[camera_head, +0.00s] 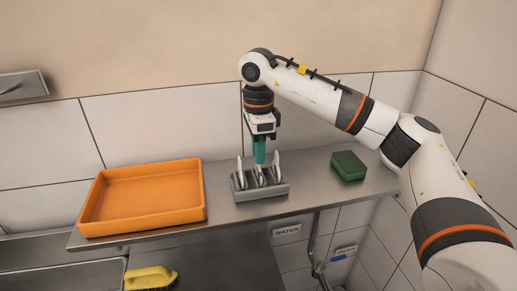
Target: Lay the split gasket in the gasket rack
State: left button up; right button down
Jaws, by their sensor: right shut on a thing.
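The grey gasket rack (268,193) stands on the steel shelf near its middle. Several thin white discs stand upright in its slots, one at the left (240,172) and one at the right (277,166). My right gripper (260,161) points straight down over the middle of the rack, its teal fingers between these discs. It is shut on a thin white piece (262,177), which looks like a gasket standing in or just over a middle slot. The fingers hide its upper part, and a split cannot be made out. My left gripper is out of view.
An empty orange tray (145,192) lies left of the rack on the shelf (222,216). A dark green block (348,166) lies to the right. A yellow brush (150,278) lies below the shelf, by a steel basin. The tiled wall is close behind.

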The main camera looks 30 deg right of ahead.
jog(key=c, duration=1.1)
grip_release()
jog(key=shift+f, duration=0.1)
jog(key=shift+c, duration=0.2)
jog(key=shift+r, duration=0.35)
notch_tip(320, 180, up, 5)
jog(key=shift+w+f+b, duration=0.1)
jog(key=shift+f+b, duration=0.05)
jog(key=shift+b, duration=0.65)
notch_tip(320, 180, up, 7)
jog(key=shift+f+p, duration=0.15)
jog(key=shift+p, duration=0.15)
jog(key=shift+f, duration=0.1)
